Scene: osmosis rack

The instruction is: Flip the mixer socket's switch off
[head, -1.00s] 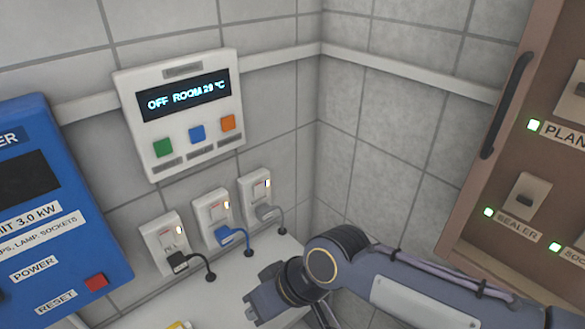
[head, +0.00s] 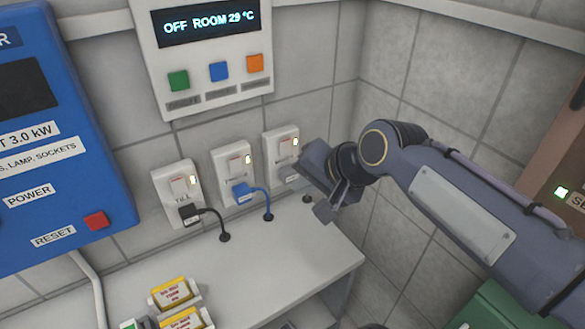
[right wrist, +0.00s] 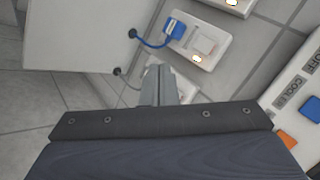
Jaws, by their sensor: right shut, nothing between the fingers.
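Three white switched sockets are on the tiled wall in the head view. The left socket (head: 171,177) has a black plug, the middle socket (head: 232,160) a blue plug (head: 242,192), the right socket (head: 281,143) a grey plug (head: 287,175). Each has a rocker switch and a lit amber lamp. I cannot read which one is the mixer's. My right gripper (head: 312,180) is beside the right socket, lower right. In the right wrist view its shut, empty fingers (right wrist: 160,72) overlap the right socket (right wrist: 182,80); contact cannot be told. The middle socket (right wrist: 200,42) is clear there. My left gripper is not in view.
A white control box (head: 205,50) reading "OFF ROOM 29 °C" hangs above the sockets. A blue power unit (head: 80,190) is at the left. Below is a white bench (head: 250,265) with yellow-and-red packets (head: 172,292). Plug cords loop down to the bench.

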